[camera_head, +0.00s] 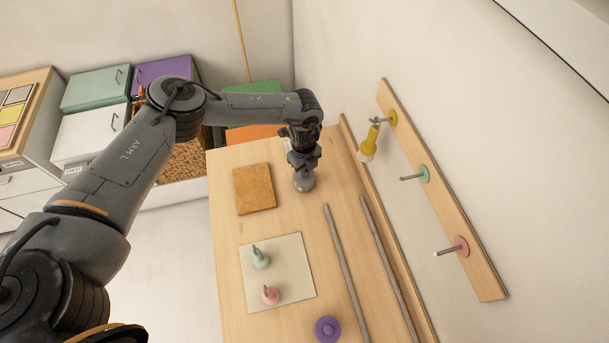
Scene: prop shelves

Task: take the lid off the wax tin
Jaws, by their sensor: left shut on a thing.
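A small round greyish tin (304,182), which looks like the wax tin, stands upright on the wooden table toward its far end. My left gripper (303,167) points down over it and is shut on its top, where the lid is. The fingers hide most of the lid, and I cannot tell whether the lid is seated or raised. My right gripper is not in view.
On the wooden table (230,235) are a brown square board (254,189), a pale mat (285,298) with a green piece (260,257) and a pink piece (270,295), a purple round piece (327,329) and two metal rails (346,275). A peg board (445,200) hangs on the right wall.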

